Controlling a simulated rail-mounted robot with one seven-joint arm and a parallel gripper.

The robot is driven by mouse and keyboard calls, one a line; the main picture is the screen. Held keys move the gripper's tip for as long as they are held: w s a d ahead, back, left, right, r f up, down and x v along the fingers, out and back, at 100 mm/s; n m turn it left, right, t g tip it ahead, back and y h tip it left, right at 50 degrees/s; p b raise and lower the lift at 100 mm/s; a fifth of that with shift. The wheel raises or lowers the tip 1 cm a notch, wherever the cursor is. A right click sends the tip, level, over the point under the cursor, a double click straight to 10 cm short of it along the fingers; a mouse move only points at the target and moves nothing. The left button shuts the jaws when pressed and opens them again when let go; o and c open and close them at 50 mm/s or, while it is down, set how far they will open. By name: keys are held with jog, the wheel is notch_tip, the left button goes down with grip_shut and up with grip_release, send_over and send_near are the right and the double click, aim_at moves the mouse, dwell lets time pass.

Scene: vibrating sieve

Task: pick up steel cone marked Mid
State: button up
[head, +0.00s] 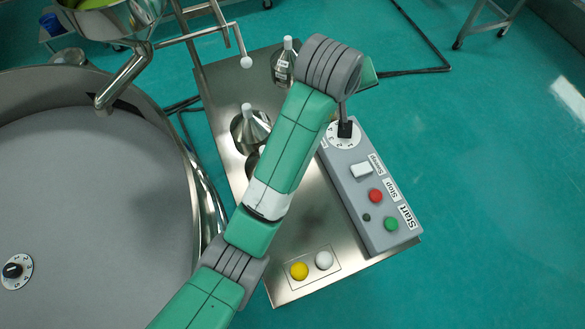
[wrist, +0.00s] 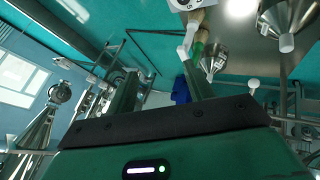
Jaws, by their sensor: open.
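In the head view, one steel cone (head: 283,68) with a white tip and a small label stands near the table's far edge. Another steel cone (head: 255,127) with a white tip sits at a round opening left of my arm. I cannot read Mid on either. Two steel cones show in the wrist view, one at the upper right (wrist: 287,18) and one nearer the middle (wrist: 213,63). My gripper (wrist: 158,66) has its two green fingers apart with nothing held between them. In the head view my arm's end hides the fingers, and the arm covers part of the table.
A grey control box (head: 370,190) with a dial and buttons stands right of my arm on the steel table (head: 305,228). The large round sieve (head: 95,190) fills the left. Open floor lies right.

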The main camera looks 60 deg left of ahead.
jog(key=s+a+f+n+g+h+b, duration=0.1)
jog(key=s+a+f+n+g, duration=0.1)
jog(key=s+f, duration=0.3)
jog(key=s+a+f+n+g+h+b, duration=0.1)
jog(key=s+a+f+n+g, duration=0.1)
jog(key=s+a+f, duration=0.3)
jog(key=s+a+f+n+g+h+b, duration=0.1)
jog(key=s+a+f+n+g, duration=0.1)
jog(key=s+f, duration=0.4)
jog(key=shift+s+a+f+n+g+b, duration=0.1)
jog(key=shift+a+f+n+g+b, duration=0.3)
jog(key=shift+a+f, duration=0.4)
jog(key=shift+s, duration=0.2)
jog(key=shift+d+f+b, duration=0.2)
jog(key=shift+f+b, duration=0.1)
jog(key=shift+f, duration=3.6)
grip_shut()
